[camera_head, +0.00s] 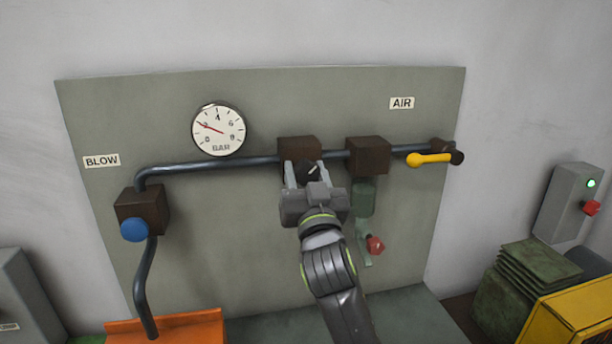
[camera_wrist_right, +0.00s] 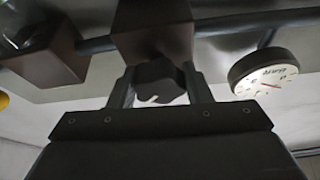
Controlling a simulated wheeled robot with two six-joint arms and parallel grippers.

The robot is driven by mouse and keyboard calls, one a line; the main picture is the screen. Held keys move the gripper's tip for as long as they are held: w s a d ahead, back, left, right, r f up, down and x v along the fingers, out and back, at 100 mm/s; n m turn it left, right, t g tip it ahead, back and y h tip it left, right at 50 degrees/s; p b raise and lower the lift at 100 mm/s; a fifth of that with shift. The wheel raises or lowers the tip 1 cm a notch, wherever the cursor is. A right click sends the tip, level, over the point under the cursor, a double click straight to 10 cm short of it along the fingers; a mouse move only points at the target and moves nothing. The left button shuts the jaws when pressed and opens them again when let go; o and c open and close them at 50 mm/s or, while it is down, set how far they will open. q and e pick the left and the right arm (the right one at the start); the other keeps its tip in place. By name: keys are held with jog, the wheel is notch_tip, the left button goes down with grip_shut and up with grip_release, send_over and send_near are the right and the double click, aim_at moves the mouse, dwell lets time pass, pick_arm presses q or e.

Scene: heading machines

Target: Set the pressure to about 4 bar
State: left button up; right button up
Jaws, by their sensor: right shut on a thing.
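The round white pressure gauge (camera_head: 226,143) hangs on the grey-green panel, and it also shows tilted in the right wrist view (camera_wrist_right: 262,66). Its red needle points to the upper left, near the 2 mark. The black regulator knob (camera_head: 311,168) sits on the front of a brown block (camera_head: 298,150) on the pipe. In the right wrist view the knob (camera_wrist_right: 158,78) shows a white mark and lies between my fingers. My right gripper (camera_head: 304,172) is shut on the knob. My left gripper is not in view.
A second brown block (camera_head: 368,155) with a green bowl (camera_head: 363,199) and red knob (camera_head: 375,245) is to the right. A yellow lever (camera_head: 429,159) is at the pipe's right end. A blue button (camera_head: 134,230) is at the left. Yellow equipment (camera_head: 575,315) stands lower right.

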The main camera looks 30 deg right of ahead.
jog(key=m+g+h+b, duration=0.1)
jog(key=m, duration=0.2)
jog(key=m+h+b, duration=0.1)
jog(key=m+h, duration=0.1)
jog(key=m, duration=0.2)
jog(key=shift+g, duration=0.4)
jog(key=m+g+h, duration=0.1)
jog(key=m, duration=0.2)
jog(key=m+g, duration=0.1)
jog(key=m, duration=0.2)
jog(key=shift+a+r+h, duration=0.1)
jog(key=shift+r+h, duration=0.05)
jog(key=shift+h, duration=0.25)
jog(key=m+g, duration=0.2)
jog(key=m, duration=0.2)
jog(key=shift+r, duration=0.1)
jog(key=shift+m+g+p, duration=0.5)
jog(key=shift+m+p, duration=0.15)
jog(key=shift+m, duration=0.95)
jog(key=o, duration=1)
